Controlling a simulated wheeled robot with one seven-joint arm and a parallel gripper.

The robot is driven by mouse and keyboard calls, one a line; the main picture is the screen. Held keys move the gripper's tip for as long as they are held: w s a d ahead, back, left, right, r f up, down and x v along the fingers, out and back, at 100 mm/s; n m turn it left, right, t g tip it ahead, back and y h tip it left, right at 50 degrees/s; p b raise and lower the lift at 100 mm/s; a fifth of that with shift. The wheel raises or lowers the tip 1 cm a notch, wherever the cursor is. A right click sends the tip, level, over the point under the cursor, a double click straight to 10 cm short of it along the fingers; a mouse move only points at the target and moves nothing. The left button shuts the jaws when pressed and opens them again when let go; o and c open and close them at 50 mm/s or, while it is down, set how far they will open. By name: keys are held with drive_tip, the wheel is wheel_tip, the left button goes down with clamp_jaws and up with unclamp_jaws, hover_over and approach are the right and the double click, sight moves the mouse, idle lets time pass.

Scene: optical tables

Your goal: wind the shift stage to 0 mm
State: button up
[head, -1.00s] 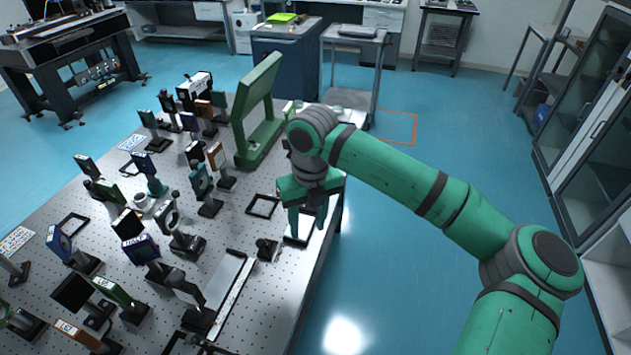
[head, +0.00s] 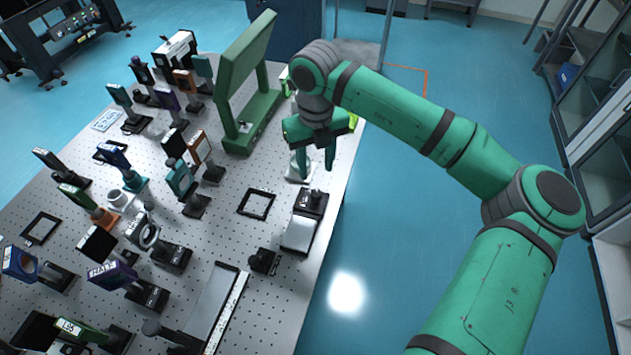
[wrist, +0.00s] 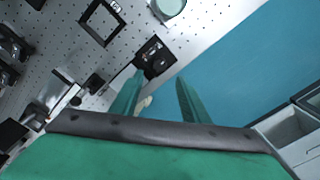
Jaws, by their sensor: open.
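I cannot read a label naming the shift stage. A small black unit with an upright knob (head: 312,200) and a silver plate (head: 299,233) stands near the table's right edge. A long flat rail with a pale scale strip (head: 232,312) lies nearer, at the lower middle. My gripper (head: 318,172) is open and empty, fingers pointing down, and appears above the table edge just beyond the black unit. In the wrist view my fingers (wrist: 158,90) are apart, and the black unit (wrist: 155,58) shows just past their tips, not held.
A tall green frame (head: 247,85) stands at the back. A square black frame (head: 256,204) and a small black post (head: 264,260) lie left of the black unit. Many mounted optics crowd the table's left. The blue floor (head: 420,160) at right is clear.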

sight(317, 193)
wheel_tip(317, 193, down, 10)
drive_tip(key=shift+s+d+r, duration=0.1)
drive_tip(key=shift+s+d, duration=0.05)
idle(0.3)
drive_tip(key=c, duration=1.1)
